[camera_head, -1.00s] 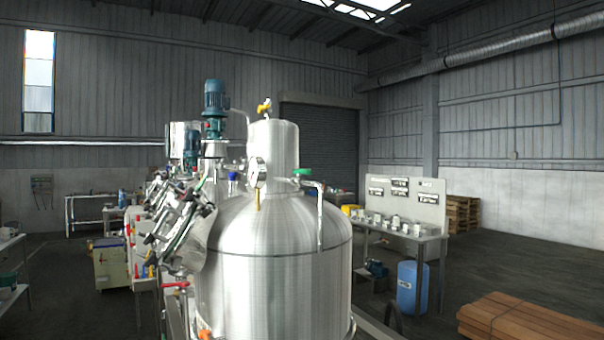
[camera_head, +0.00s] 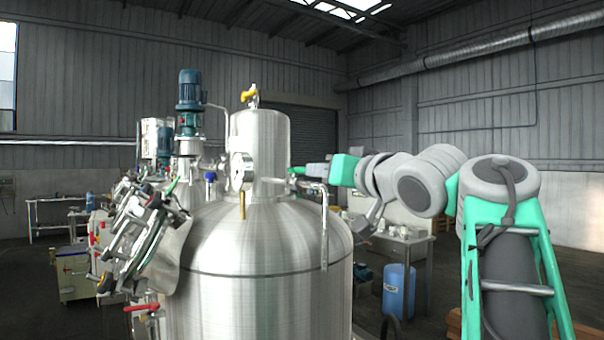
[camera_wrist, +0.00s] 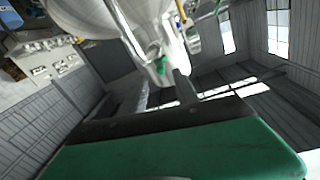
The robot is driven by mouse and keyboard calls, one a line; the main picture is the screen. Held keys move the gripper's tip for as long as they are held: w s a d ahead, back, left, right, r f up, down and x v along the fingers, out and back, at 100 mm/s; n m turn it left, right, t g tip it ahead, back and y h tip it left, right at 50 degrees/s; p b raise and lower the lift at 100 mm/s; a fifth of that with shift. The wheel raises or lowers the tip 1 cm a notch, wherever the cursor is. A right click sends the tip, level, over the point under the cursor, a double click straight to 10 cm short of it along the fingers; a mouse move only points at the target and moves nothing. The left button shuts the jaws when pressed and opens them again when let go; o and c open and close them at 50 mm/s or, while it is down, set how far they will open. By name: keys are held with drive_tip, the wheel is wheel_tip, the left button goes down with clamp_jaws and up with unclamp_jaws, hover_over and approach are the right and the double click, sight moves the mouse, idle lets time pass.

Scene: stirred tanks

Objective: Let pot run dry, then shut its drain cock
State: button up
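A large steel pot (camera_head: 262,265) with a domed top and a narrower upper cylinder fills the middle of the head view. Its upper part also shows, tilted, in the wrist view (camera_wrist: 95,15). My gripper (camera_head: 299,171) is at the right of the upper cylinder, by the bent pipe (camera_head: 324,225). In the wrist view a green valve handle (camera_wrist: 162,67) sits just ahead of a grey finger. Whether the finger touches it, and how wide the jaws are, I cannot tell. A red-handled cock (camera_head: 142,308) shows low at the pot's left. The pot's bottom is out of frame.
A round gauge (camera_head: 241,171) and a yellow-handled valve (camera_head: 249,95) are on the pot's upper part. A hatch with clamps (camera_head: 140,235) juts out at left. A stirrer motor (camera_head: 190,90) stands behind. A blue drum (camera_head: 398,291) stands at right.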

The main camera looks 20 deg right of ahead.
sight(303, 170)
drive_tip(key=w, duration=0.2)
drive_tip(key=w+p, duration=0.1)
drive_tip(key=w, duration=0.1)
drive_tip(key=w+p, duration=0.1)
drive_tip(key=w, duration=0.2)
drive_tip(key=shift+w+a+r, duration=0.1)
drive_tip(key=shift+a, duration=0.25)
drive_tip(key=shift+c, duration=0.5)
clamp_jaws()
idle(0.5)
